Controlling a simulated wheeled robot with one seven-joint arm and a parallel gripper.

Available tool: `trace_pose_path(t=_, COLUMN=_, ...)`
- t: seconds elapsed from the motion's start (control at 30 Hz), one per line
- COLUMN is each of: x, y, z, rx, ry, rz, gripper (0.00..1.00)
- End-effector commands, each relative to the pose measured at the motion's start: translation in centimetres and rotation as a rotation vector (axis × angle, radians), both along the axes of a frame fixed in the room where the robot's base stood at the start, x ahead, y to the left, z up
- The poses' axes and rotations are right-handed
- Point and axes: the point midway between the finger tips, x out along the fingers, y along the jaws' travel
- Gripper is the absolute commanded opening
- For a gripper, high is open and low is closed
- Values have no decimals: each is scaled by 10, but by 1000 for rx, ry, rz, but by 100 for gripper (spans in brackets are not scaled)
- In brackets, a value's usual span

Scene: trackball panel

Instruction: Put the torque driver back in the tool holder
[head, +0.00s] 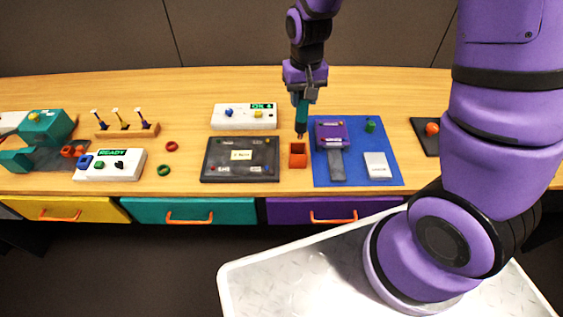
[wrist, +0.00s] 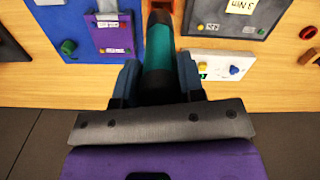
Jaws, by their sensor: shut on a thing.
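My gripper (head: 304,93) is shut on the torque driver (head: 301,112), which has a teal handle and a dark lower end. The driver hangs upright, tip down, just above or at the orange tool holder (head: 298,155). In the wrist view the teal handle (wrist: 158,48) runs between my fingers toward the orange holder (wrist: 160,4), which shows only in part at the top edge. I cannot tell whether the tip has entered the holder's opening.
A dark panel (head: 240,176) with a yellow note lies left of the holder. A blue mat (head: 355,175) with a purple device (head: 331,131) lies close to its right. A white box (head: 244,117) stands behind. Several small screwdrivers stand in a wooden rack (head: 128,131) at the left.

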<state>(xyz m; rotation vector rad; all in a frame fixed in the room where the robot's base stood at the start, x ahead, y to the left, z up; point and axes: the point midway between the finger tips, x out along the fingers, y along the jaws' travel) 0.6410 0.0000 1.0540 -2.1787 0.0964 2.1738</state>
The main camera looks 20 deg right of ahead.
Motion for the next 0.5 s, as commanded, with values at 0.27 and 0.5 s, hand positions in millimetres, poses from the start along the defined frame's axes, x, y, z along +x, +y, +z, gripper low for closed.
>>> trace_pose_path(t=0.27, x=-2, y=0, z=-42, rx=-1, ry=5, rz=-2, gripper=13)
trace_pose_path(t=0.5, x=-1, y=0, z=-60, rx=0, ry=2, rz=-2, gripper=13)
